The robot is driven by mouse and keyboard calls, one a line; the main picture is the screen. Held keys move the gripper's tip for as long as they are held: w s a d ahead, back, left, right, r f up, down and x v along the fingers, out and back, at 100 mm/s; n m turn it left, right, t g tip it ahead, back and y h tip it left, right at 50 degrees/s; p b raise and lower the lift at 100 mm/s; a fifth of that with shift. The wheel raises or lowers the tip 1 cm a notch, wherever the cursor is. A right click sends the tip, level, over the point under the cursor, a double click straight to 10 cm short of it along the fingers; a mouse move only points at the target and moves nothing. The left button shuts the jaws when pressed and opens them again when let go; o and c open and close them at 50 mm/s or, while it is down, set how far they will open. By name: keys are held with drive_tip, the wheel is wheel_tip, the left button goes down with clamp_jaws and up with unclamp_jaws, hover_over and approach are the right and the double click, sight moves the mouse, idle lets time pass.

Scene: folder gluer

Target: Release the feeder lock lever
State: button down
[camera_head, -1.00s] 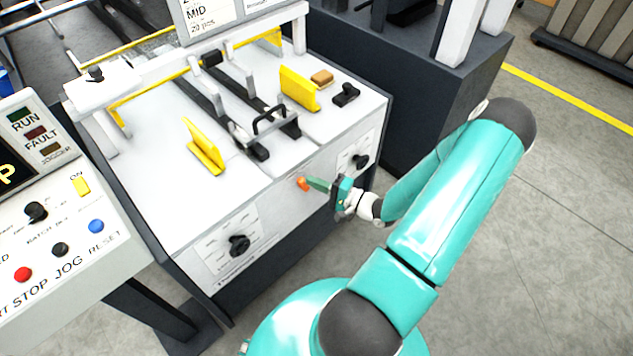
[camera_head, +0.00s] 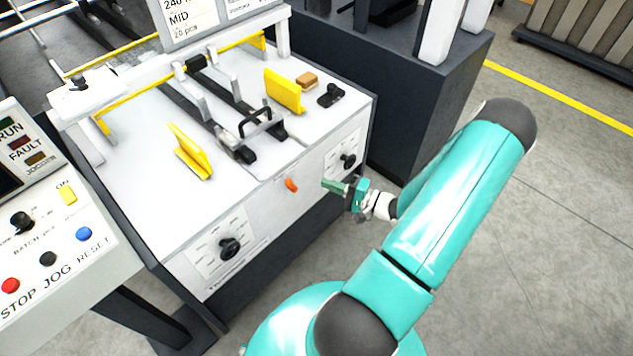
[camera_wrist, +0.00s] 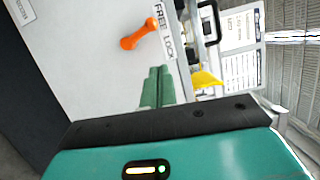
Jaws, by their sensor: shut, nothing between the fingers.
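The feeder lock lever is a small orange lever (camera_head: 291,185) on the white front panel of the feeder, below the table edge. In the wrist view the orange lever (camera_wrist: 138,35) lies slanted beside a label reading FREE and LOCK (camera_wrist: 162,32). I cannot tell for certain which word it points to. My gripper (camera_head: 327,184) is to the right of the lever, with a clear gap between them. Its green fingers (camera_wrist: 158,72) are together and empty, and their tips point toward the panel.
A black knob (camera_head: 230,248) is on the panel to the left and another (camera_head: 348,161) to the right. Yellow guides (camera_head: 283,91) and a black handle (camera_head: 262,118) stand on the table above. A control console (camera_head: 60,245) is at left. Open floor lies to the right.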

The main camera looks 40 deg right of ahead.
drive_tip(key=v, duration=0.5)
drive_tip(key=shift+s+d, duration=0.15)
drive_tip(key=shift+s, duration=0.15)
drive_tip(key=w+a+r+n+g+y, duration=0.1)
drive_tip(key=w+a+r+n+g, duration=0.3)
drive_tip(key=a+r+g, duration=0.45)
drive_tip(key=w+a+r+n+g+y, duration=0.1)
drive_tip(key=a+r+n+g, duration=0.55)
drive_tip(key=a, duration=0.35)
drive_tip(key=s+a+r+n+t+h, duration=0.1)
drive_tip(key=s+a+r+n+h, duration=0.1)
drive_tip(key=a+r+h, duration=0.2)
drive_tip(key=s+a+r+n+t+h, duration=0.2)
drive_tip(key=a+r, duration=0.6)
drive_tip(key=r, duration=0.5)
drive_tip(key=shift+s+a+r+h, duration=0.35)
drive_tip(key=shift+s+h, duration=0.25)
drive_tip(key=shift+h, duration=0.5)
